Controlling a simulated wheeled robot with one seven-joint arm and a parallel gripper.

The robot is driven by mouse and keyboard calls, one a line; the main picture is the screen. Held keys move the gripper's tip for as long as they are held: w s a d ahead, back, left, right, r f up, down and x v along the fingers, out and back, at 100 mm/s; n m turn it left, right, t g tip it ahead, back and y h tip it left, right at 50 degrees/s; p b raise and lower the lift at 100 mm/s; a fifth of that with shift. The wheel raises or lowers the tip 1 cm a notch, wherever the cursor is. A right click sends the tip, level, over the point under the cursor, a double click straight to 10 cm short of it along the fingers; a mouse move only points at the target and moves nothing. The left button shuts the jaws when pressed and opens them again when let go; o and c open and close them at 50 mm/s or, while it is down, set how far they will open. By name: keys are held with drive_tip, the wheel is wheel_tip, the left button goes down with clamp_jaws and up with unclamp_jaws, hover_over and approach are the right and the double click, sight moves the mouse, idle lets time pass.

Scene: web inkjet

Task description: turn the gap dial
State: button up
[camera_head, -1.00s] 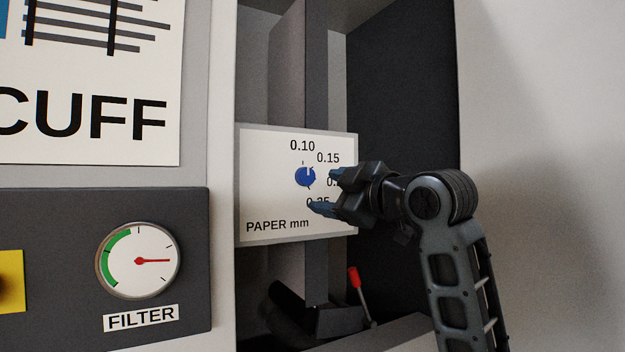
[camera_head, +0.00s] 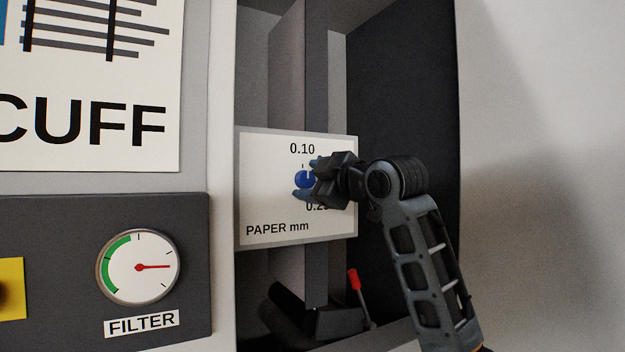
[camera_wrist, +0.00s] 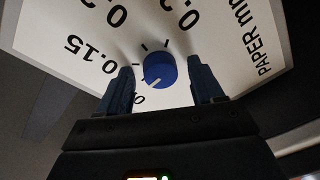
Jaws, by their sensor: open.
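The gap dial (camera_head: 303,179) is a small round blue knob with a white pointer line, on a white plate (camera_head: 262,205) marked "PAPER mm" with numbers around it. In the head view my gripper (camera_head: 305,179) covers the dial's right side and some of the numbers. In the wrist view the dial (camera_wrist: 159,70) lies between my two open fingers (camera_wrist: 160,88), with a visible gap on each side. Its white line there points toward the bottom, slightly left. I cannot tell how far the fingertips reach along the knob's depth.
A red-tipped lever (camera_head: 354,280) stands below the plate. A filter gauge (camera_head: 138,266) is on the dark panel at left, with a yellow plate (camera_head: 12,275) beside it. The plate sits in a recess with a dark side wall (camera_head: 410,110) at right.

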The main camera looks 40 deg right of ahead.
drive_tip(key=c, duration=1.1)
drive_tip(key=shift+o, duration=0.2)
drive_tip(key=shift+m, duration=0.4)
drive_tip(key=m+p, duration=0.2)
drive_tip(key=m, duration=0.3)
drive_tip(key=shift+a+t+p, duration=0.1)
drive_tip(key=shift+t+p, duration=0.2)
drive_tip(key=shift+f+m+h+p, duration=0.15)
drive_tip(key=shift+m+h+p, duration=0.45)
drive_tip(key=shift+m, duration=1.6)
